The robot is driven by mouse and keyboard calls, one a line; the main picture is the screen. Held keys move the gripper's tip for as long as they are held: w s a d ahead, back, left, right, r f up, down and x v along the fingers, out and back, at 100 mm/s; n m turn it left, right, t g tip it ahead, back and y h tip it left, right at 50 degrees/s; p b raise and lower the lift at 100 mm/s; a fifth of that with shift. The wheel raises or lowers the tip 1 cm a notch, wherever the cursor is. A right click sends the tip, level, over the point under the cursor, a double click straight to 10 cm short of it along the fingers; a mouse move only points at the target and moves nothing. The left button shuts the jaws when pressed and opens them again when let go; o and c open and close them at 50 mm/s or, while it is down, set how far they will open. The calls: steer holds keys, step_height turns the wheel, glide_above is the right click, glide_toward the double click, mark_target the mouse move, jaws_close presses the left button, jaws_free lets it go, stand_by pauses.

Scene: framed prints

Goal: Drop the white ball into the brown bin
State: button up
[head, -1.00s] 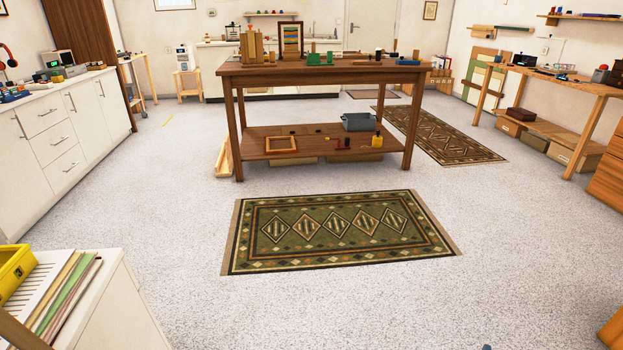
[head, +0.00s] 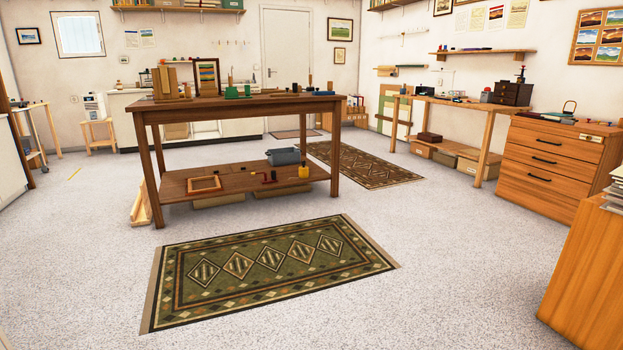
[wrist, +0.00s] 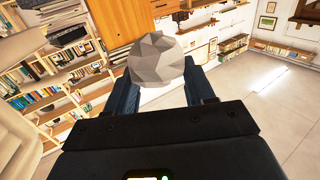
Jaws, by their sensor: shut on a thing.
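In the wrist view a pale grey-white faceted ball (wrist: 156,60) sits between the two dark blue fingers of my gripper (wrist: 160,82). The gripper is shut on it and holds it up, clear of any surface. My gripper does not show in the head view. I cannot make out a brown bin in either view.
A wooden workbench (head: 240,104) with a lower shelf stands mid-room. A green patterned rug (head: 265,268) lies before it, and another rug (head: 362,165) lies behind. A wooden drawer chest (head: 547,165) and an orange-brown cabinet (head: 590,265) stand at right. The floor between is clear.

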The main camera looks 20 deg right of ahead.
steer(key=shift+f+b, duration=2.1)
steer(key=shift+f, duration=0.2)
steer(key=o, duration=1.1)
